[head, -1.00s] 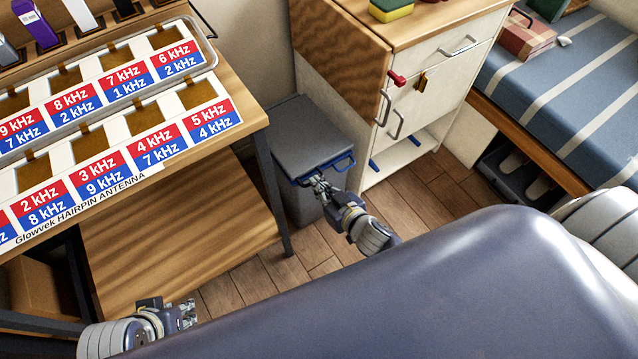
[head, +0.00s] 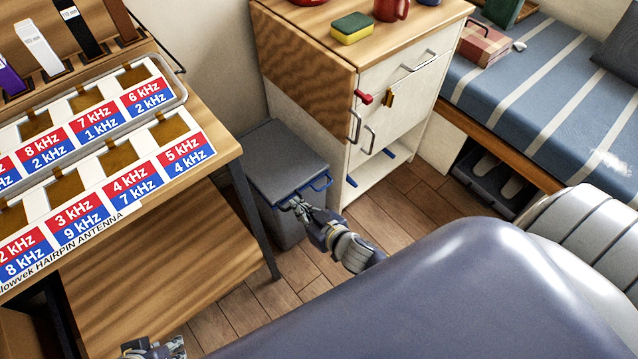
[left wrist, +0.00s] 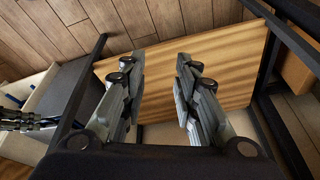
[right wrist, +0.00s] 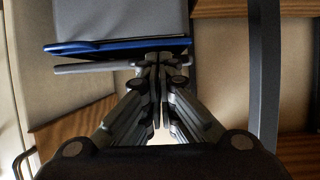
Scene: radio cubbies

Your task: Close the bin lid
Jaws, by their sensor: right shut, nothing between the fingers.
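The grey bin (head: 284,222) stands on the floor between the shelf and the white cabinet. Its grey lid (head: 287,160) lies flat on top and looks down; a small gap at its edge cannot be ruled out. My right gripper (head: 294,203) is shut and empty at the bin's front edge, just below the lid. In the right wrist view its fingertips (right wrist: 158,62) are close to the blue lid edge (right wrist: 118,46); contact is unclear. My left gripper (left wrist: 160,70) is open and empty above the lower wooden shelf.
The wooden shelf (head: 165,275) with its dark leg (head: 253,220) stands left of the bin. The white cabinet (head: 395,110) with a red knob and handles stands close on the right. A striped bed (head: 560,90) is at the far right. Bare floor (head: 400,215) lies in front of the cabinet.

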